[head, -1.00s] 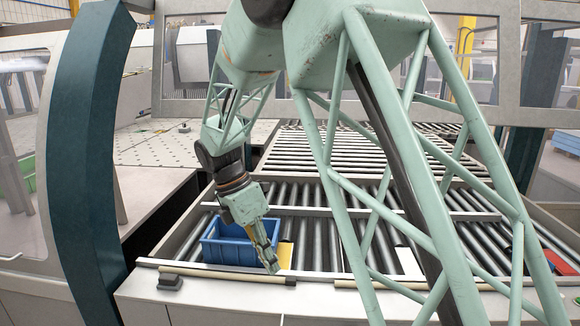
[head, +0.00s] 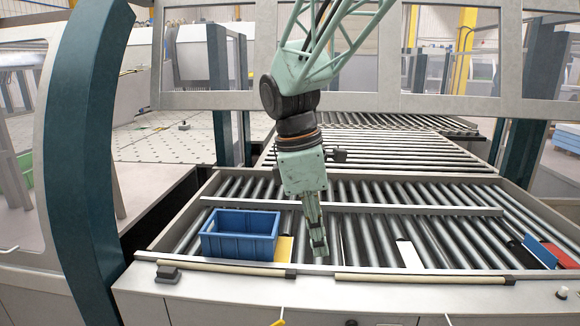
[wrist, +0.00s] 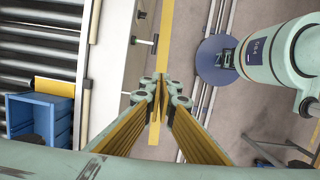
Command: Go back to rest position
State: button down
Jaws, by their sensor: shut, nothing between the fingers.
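My gripper (head: 319,246) hangs pointing down over the front of the roller table (head: 360,208), to the right of the blue bin. It is shut and empty. In the wrist view my gripper (wrist: 160,95) shows its yellow-sided fingers brought together, with floor and the machine's front edge behind them. My arm comes down from the top middle of the head view.
A blue bin (head: 238,236) stands on the rollers, with a yellow piece (head: 284,249) beside it. A white piece (head: 409,254) lies further right. Blue (head: 539,250) and red (head: 560,260) pieces lie at the right end. Pale rails (head: 420,279) line the front edge.

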jog(key=s+d+r+m+t+y+b, duration=0.1)
jog(key=s+d+r+m+b, duration=0.1)
jog(key=s+d+m, duration=0.4)
jog(key=s+d+r+m+t+y+b, duration=0.1)
jog(key=s+d+r+m+b, duration=0.2)
jog(key=s, duration=0.6)
jog(key=s+d+f+m+t+b, duration=0.1)
jog(key=s+d+f+m, duration=0.1)
jog(key=s, duration=0.6)
jog(key=s+d+f+m+t+b, duration=0.1)
jog(key=s+d+f+m, duration=0.2)
jog(key=s+m, duration=0.3)
jog(key=shift+s+d+f+b, duration=0.25)
jog(key=shift+s+f+b, duration=0.15)
jog(key=shift+s, duration=0.45)
jog(key=shift+f, duration=0.1)
notch_tip(320, 180, down, 2)
jog(key=b, duration=0.2)
jog(key=shift+f+b, duration=0.25)
jog(key=shift+b, duration=0.1)
